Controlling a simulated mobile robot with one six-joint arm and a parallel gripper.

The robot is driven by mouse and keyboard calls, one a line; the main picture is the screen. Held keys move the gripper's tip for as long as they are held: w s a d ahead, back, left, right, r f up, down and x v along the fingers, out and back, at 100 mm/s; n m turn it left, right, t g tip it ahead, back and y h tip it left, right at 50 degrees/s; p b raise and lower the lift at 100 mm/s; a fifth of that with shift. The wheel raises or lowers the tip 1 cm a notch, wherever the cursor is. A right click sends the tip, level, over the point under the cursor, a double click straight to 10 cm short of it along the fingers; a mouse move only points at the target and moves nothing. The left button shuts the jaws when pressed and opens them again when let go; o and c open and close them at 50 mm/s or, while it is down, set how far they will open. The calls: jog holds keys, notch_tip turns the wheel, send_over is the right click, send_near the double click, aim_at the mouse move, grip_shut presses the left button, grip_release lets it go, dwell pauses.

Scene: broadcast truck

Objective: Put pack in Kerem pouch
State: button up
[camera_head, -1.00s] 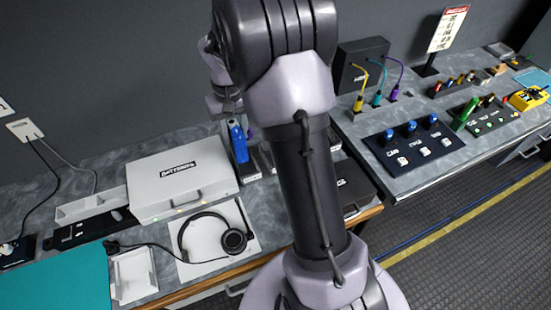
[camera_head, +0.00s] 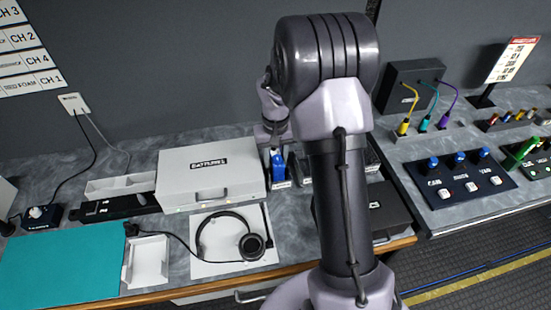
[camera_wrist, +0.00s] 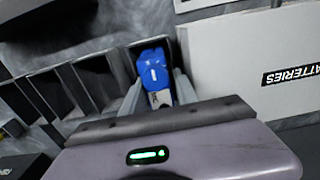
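The blue pack (camera_wrist: 153,72) has a white marking and a pale lower part. It sits in a dark compartment of a divided grey holder (camera_wrist: 68,72) beside the battery case, its upper part showing. My gripper (camera_wrist: 159,76) has one finger on each side of the pack, apparently closed on its sides; the contact is hard to see. In the head view the pack (camera_head: 278,166) stands low, just right of the case, with my wrist above it. No pouch name is readable, so I cannot tell which compartment is Kerem's.
The white battery case (camera_head: 208,176) stands close left of the pack. A headset (camera_head: 250,246) lies in front of it. My arm hides part of the holder. A control-panel counter (camera_head: 460,180) is at right.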

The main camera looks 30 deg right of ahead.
jog(key=o, duration=0.4)
jog(key=shift+r, duration=0.1)
notch_tip(320, 180, up, 12)
jog(key=p, duration=0.4)
jog(key=s+a+r+t, duration=0.3)
jog(key=s+a+r, duration=0.55)
jog(key=r, duration=0.35)
jog(key=s+a+t, duration=0.1)
jog(key=s+a, duration=0.2)
jog(key=s, duration=0.2)
jog(key=s+a+r+t+y, duration=0.1)
jog(key=s+a, duration=0.2)
jog(key=s, duration=0.2)
jog(key=s+a+r+m+y, duration=0.1)
jog(key=s+a, duration=0.1)
jog(key=s, duration=0.3)
jog(key=shift+a+r+t, duration=0.1)
jog(key=shift+a+t, duration=0.3)
